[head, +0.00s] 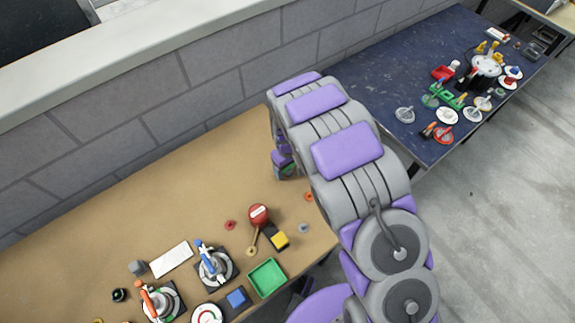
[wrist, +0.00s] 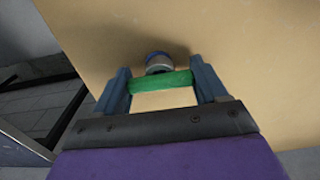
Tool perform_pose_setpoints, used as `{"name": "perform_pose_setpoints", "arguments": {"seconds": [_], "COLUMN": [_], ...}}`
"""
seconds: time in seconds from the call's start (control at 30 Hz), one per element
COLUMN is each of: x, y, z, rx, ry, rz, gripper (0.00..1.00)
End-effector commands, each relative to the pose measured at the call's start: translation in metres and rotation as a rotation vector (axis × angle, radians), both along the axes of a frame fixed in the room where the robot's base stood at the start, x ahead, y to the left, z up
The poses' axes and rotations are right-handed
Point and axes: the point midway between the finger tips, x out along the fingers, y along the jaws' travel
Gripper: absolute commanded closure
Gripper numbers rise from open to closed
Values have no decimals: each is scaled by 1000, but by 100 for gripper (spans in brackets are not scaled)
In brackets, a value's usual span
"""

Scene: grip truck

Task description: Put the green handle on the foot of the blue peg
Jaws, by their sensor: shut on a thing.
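My gripper (wrist: 160,76) is shut on the green handle (wrist: 160,82), a green bar held across between the two blue-grey fingers in the wrist view. A round grey piece with a blue rim (wrist: 158,63) shows just beyond the bar; I cannot tell whether the two touch. In the head view my gripper (head: 287,168) is partly hidden behind my arm, over the far right part of the tan table. The blue peg (head: 206,255) stands upright on a round grey foot with a dark base, near the table's front, left of and nearer than my gripper.
On the tan table (head: 190,180), an orange peg (head: 152,302), a white plate (head: 171,259), a green tray (head: 267,278), a blue block (head: 237,298) and a red round piece (head: 259,214) stand around the blue peg. The table's back left is clear. A grey wall (head: 150,105) runs behind it.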

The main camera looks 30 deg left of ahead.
Motion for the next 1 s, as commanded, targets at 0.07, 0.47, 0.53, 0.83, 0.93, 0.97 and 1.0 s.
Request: {"name": "perform_pose_setpoints", "arguments": {"seconds": [0.07, 0.47, 0.53, 0.83, 0.93, 0.97, 1.0], "x": [0, 0, 0, 0, 0, 0, 0], "y": [0, 0, 0, 0, 0, 0, 0], "z": [-1, -1, -1, 0, 4, 5, 8], "rx": [0, 0, 0, 0, 0, 1, 1], "ry": [0, 0, 0, 0, 0, 0, 0], "rz": [0, 0, 0, 0, 0, 0, 0], "gripper": [61, 0, 0, 0, 0, 0, 0]}}
